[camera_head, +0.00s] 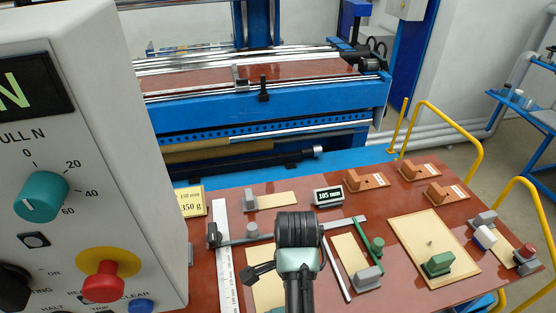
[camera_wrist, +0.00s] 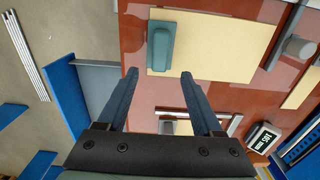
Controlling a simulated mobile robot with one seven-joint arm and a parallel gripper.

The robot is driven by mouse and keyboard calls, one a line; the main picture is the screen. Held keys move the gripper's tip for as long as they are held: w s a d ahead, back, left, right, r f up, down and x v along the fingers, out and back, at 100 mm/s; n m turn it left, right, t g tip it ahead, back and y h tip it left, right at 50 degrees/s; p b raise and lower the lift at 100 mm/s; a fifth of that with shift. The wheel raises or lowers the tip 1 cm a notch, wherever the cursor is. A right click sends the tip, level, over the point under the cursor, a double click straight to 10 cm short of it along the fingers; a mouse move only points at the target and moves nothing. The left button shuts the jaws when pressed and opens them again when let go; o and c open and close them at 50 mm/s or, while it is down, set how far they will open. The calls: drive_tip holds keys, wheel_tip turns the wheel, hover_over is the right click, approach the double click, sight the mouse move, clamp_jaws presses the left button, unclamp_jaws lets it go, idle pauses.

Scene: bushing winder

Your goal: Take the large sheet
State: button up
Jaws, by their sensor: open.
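The largest sheet I see is a cream sheet (camera_head: 412,230) on the right part of the red-brown table, with a green block (camera_head: 437,264) resting on it. Another cream sheet (camera_head: 264,285) lies left of my arm, partly hidden and cut off. That left sheet appears to be the one in the wrist view (camera_wrist: 225,50), with a grey-green block (camera_wrist: 162,47) on it. My gripper (camera_wrist: 158,74) is open, with nothing between its fingers. The large sheet stands well to the right of my arm there.
A narrow cream sheet with a grey block (camera_head: 368,278) and a green bar (camera_head: 369,243) lie between my arm and the large sheet. A display (camera_head: 328,196) reads 105 mm. Yellow rails (camera_head: 450,125) border the right side. A control box (camera_head: 90,150) fills the left.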

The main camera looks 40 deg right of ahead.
drive_tip(key=shift+w+a+f+p, duration=0.1)
drive_tip(key=shift+f+p, duration=0.1)
drive_tip(key=shift+f, duration=0.4)
drive_tip(key=shift+w+a+f+p, duration=0.1)
drive_tip(key=shift+f+p, duration=0.05)
drive_tip(key=shift+f, duration=0.45)
drive_tip(key=shift+s+d+f, duration=0.1)
drive_tip(key=shift+s+f, duration=0.05)
drive_tip(key=shift+f, duration=0.3)
drive_tip(key=f, duration=0.1)
drive_tip(key=f+p, duration=0.1)
drive_tip(key=f, duration=0.1)
drive_tip(key=a+f+p, duration=0.1)
drive_tip(key=shift+w+f, duration=0.15)
drive_tip(key=shift+w, duration=0.1)
drive_tip(key=shift+f, duration=0.3)
drive_tip(key=shift+c, duration=0.3)
clamp_jaws()
